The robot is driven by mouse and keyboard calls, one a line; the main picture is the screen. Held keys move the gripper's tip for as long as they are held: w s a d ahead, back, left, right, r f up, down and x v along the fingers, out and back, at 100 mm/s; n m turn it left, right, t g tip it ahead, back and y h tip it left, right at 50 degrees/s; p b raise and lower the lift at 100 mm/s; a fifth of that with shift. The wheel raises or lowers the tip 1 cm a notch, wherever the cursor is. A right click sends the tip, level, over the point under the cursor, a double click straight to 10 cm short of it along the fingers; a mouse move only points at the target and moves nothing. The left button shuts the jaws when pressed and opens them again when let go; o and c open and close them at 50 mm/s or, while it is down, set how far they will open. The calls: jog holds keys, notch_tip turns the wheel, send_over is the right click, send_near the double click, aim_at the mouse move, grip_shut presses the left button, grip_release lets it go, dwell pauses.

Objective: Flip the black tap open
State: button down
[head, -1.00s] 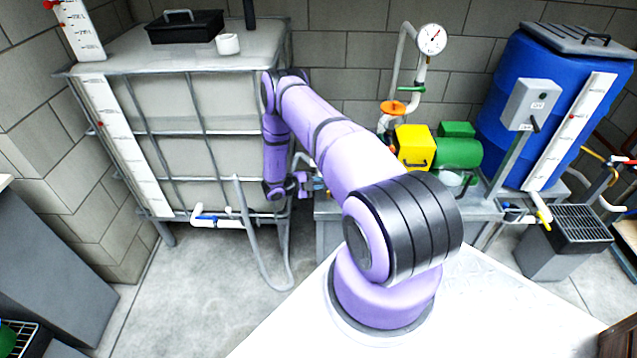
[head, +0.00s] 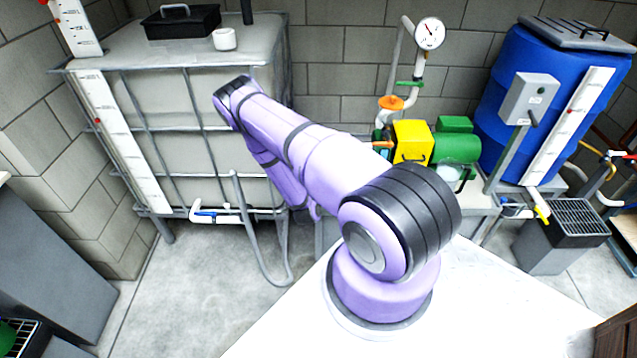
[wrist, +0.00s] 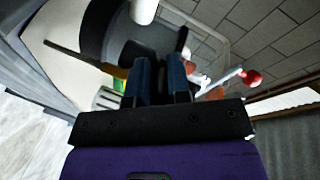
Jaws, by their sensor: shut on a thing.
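In the wrist view my gripper (wrist: 160,64) shows two dark blue fingers with a narrow gap between them. They are shut on a dark piece (wrist: 160,78), which looks like the black tap; the fingers and shadow hide most of it, so its lever angle cannot be told. In the head view my gripper and the tap are hidden behind my purple arm, which reaches toward the gap between the caged white tank (head: 165,95) and the pump bench.
A yellow box (head: 412,142) and a green pump (head: 457,149) stand right of my arm. A blue barrel (head: 515,95) stands at right. A red knob (wrist: 252,77) shows in the wrist view.

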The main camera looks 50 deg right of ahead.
jog(key=shift+s+d+n+t+y, duration=0.1)
jog(key=shift+s+n+t+y, duration=0.25)
jog(key=shift+n+t+y, duration=0.7)
jog(key=shift+s+d+n+t+y, duration=0.1)
jog(key=shift+s+n+t+y, duration=0.25)
jog(key=shift+n+t+y, duration=0.7)
jog(key=shift+s+d+n+t+y, duration=0.1)
jog(key=shift+s+n+t+y, duration=0.25)
jog(key=shift+n+t+y, duration=0.65)
jog(key=shift+n, duration=0.3)
jog(key=c, duration=1.1)
grip_release()
jog(key=shift+s, duration=0.1)
jog(key=v, duration=1)
jog(key=shift+s+a+f, duration=0.1)
jog(key=shift+s+a, duration=0.1)
jog(key=shift+s, duration=0.1)
